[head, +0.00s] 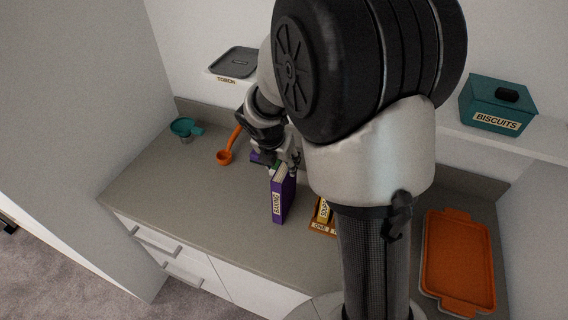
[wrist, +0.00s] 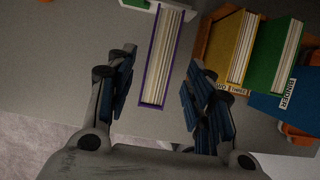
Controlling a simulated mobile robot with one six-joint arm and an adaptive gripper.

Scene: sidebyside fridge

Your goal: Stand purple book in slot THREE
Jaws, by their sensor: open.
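The purple book (head: 283,197) stands upright on the grey counter, its lettered spine facing the front. In the wrist view the purple book (wrist: 164,58) shows its page edges between my two fingers, with a gap on each side. My gripper (head: 290,158) is open above and behind the book in the head view; its spread fingers also show in the wrist view (wrist: 160,85). An orange-brown slotted rack (head: 321,229) stands right of the book, partly hidden by my arm.
In the wrist view a yellow book (wrist: 234,47), a green book (wrist: 274,55) and a blue binder (wrist: 290,103) are at the right. An orange ladle (head: 226,156), a teal cup (head: 184,128) and an orange tray (head: 457,262) lie around. The counter's front left is clear.

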